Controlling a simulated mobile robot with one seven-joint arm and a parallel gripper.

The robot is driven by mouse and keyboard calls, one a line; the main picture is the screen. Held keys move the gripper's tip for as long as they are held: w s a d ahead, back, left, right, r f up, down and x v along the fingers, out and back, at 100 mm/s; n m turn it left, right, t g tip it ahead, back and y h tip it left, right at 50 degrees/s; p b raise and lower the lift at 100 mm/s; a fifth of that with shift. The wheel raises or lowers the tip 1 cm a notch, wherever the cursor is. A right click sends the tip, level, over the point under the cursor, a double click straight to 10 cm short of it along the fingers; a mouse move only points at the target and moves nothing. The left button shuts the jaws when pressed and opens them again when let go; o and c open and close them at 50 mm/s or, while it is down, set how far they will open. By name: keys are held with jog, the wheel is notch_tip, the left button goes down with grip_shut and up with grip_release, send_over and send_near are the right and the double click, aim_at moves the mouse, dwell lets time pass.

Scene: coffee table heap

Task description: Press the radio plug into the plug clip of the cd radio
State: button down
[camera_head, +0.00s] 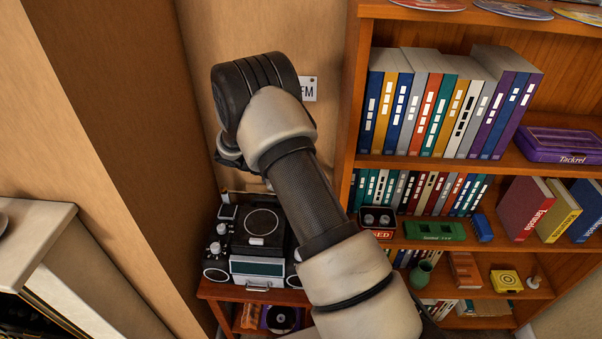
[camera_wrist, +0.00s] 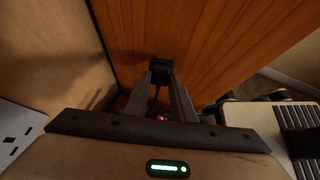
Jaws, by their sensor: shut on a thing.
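The cd radio (camera_head: 258,267) is a black and silver box with round knobs and a round lid. It stands on a small wooden table in the head view, left of my arm. My gripper (camera_wrist: 162,78) shows in the wrist view, with its two grey fingers shut on the black radio plug (camera_wrist: 160,66). A dark cord seems to run down from the plug between the fingers. The arm hides the gripper and plug in the head view. I cannot make out the plug clip in either view.
A wooden bookcase (camera_head: 355,120) full of books stands right of my arm, and its side panel shows close ahead in the wrist view. A wall (camera_head: 215,25) is behind the radio. A brown panel (camera_head: 130,90) rises at left. The radio table (camera_head: 225,291) holds little free room.

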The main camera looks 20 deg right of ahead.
jog(key=s+a+f+m+y, duration=0.1)
jog(key=a+m+y, duration=0.2)
jog(key=s+a+f+m+g+y+p, duration=0.1)
jog(key=a+m+y, duration=0.1)
jog(key=a+m, duration=0.1)
jog(key=s+a+f+m+g+y, duration=0.1)
jog(key=a+m+y, duration=0.2)
jog(key=m, duration=0.1)
jog(key=shift+a+f+y, duration=0.1)
jog(key=shift+a+y, duration=0.05)
jog(key=shift+y, duration=0.15)
jog(key=w+a+m, duration=0.1)
jog(key=a, duration=0.1)
jog(key=w+a+m, duration=0.1)
jog(key=a+m+t+y+p, duration=0.1)
jog(key=a, duration=0.1)
jog(key=shift+w+a+r, duration=0.2)
jog(key=shift+w+a, duration=0.1)
jog(key=shift+w, duration=0.1)
jog(key=w+a+r+m+t+p, duration=0.1)
jog(key=w+a+m+t, duration=0.1)
jog(key=w+a+m, duration=0.6)
jog(key=w+a, duration=0.1)
jog(key=w, duration=0.2)
jog(key=shift+r+y, duration=0.3)
jog(key=shift+y, duration=0.1)
jog(key=shift+f+b, duration=1.7)
jog(key=shift+f, duration=1.1)
jog(key=shift+f+b, duration=0.7)
jog(key=shift+f, duration=0.1)
